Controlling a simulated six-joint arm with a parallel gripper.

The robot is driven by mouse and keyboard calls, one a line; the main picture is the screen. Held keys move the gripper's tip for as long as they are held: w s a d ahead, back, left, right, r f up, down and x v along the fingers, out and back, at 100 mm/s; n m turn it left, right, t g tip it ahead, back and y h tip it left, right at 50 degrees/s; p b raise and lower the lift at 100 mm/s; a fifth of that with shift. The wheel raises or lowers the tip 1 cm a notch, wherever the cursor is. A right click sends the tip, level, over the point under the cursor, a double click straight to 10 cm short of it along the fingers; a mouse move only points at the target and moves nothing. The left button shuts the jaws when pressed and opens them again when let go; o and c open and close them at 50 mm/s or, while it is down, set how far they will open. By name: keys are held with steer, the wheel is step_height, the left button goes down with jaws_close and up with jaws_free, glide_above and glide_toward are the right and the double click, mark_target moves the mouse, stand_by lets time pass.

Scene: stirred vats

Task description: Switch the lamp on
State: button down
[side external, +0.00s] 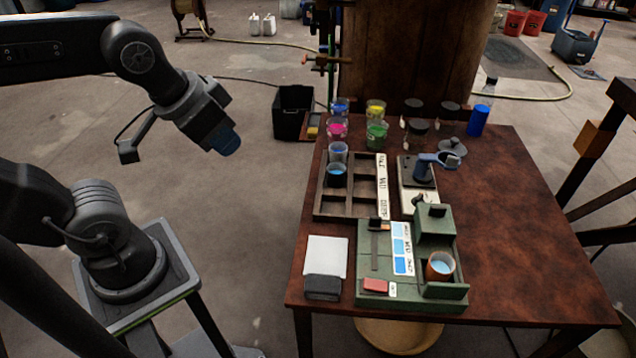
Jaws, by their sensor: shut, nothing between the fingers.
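A green station (450,305) stands at the front of the wooden table. A red block, possibly a switch (375,285), sits at its front left, with a small white label (393,290) beside it, too small to read. A raised green housing (433,224) with a dark top piece stands at its back. I cannot tell which part is the lamp, or whether any lamp is lit. My gripper (227,143) hangs left of the table, well away from the station, with its bluish end pointing down and right. It is shut and empty.
A brown cup of light blue liquid (440,266) stands in the station beside a blue colour chart (402,248). A compartment rack (334,205), several colour jars and a blue-grey device (436,160) stand behind. The table's right side (530,240) is clear.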

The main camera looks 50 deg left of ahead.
steer(key=shift+s, duration=0.15)
steer(key=n+g+y, duration=0.1)
steer(key=n+g, duration=0.6)
steer(key=n, duration=0.2)
glide_above(364, 278)
steer(key=w+d, duration=0.2)
step_height(364, 278, down, 10)
steer(key=shift+f, duration=0.1)
steer(key=f, duration=0.4)
steer(key=s+a+f, duration=0.1)
steer(key=f, duration=0.8)
steer(key=shift+s+a+f, duration=0.35)
steer(key=shift+f, duration=0.05)
